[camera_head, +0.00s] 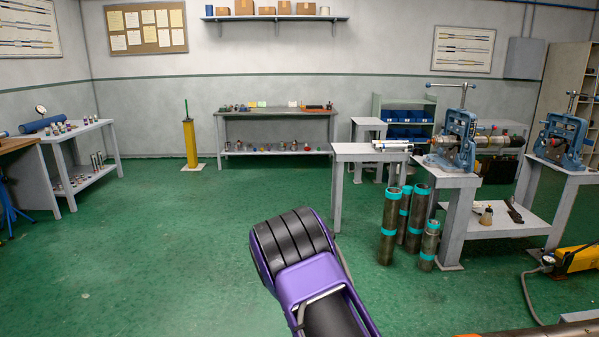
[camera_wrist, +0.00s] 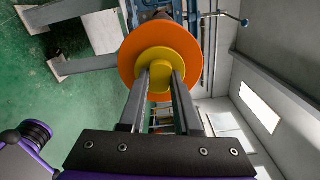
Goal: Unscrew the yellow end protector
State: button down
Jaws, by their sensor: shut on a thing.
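The yellow end protector (camera_wrist: 168,54) faces my wrist camera. It has a round yellow face with a raised grip in its middle. A wide orange disc (camera_wrist: 131,58) surrounds it from behind. My gripper (camera_wrist: 162,82) has its two dark fingers on either side of the yellow raised grip and is shut on it. The pipe behind the disc is mostly hidden in the wrist view. Blue and grey metal parts show behind the disc. The head view shows neither my gripper nor the yellow protector.
In the head view, a brownish pipe (camera_head: 540,331) crosses the bottom right edge. A yellow pump (camera_head: 577,260) with a hose sits near it. Blue vises (camera_head: 454,143) stand on grey stands at right. Several upright pipes (camera_head: 389,232) stand on the floor. Green floor at left is clear.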

jog(key=shift+r+n+p, duration=0.15)
jog(key=shift+n+p, duration=0.75)
jog(key=shift+p, duration=0.15)
jog(key=shift+n+p, duration=0.5)
jog(key=shift+p, duration=0.1)
jog(key=shift+n, duration=0.3)
jog(key=c, duration=1.2)
grip_release()
grip_shut()
jog(key=shift+a, duration=0.8)
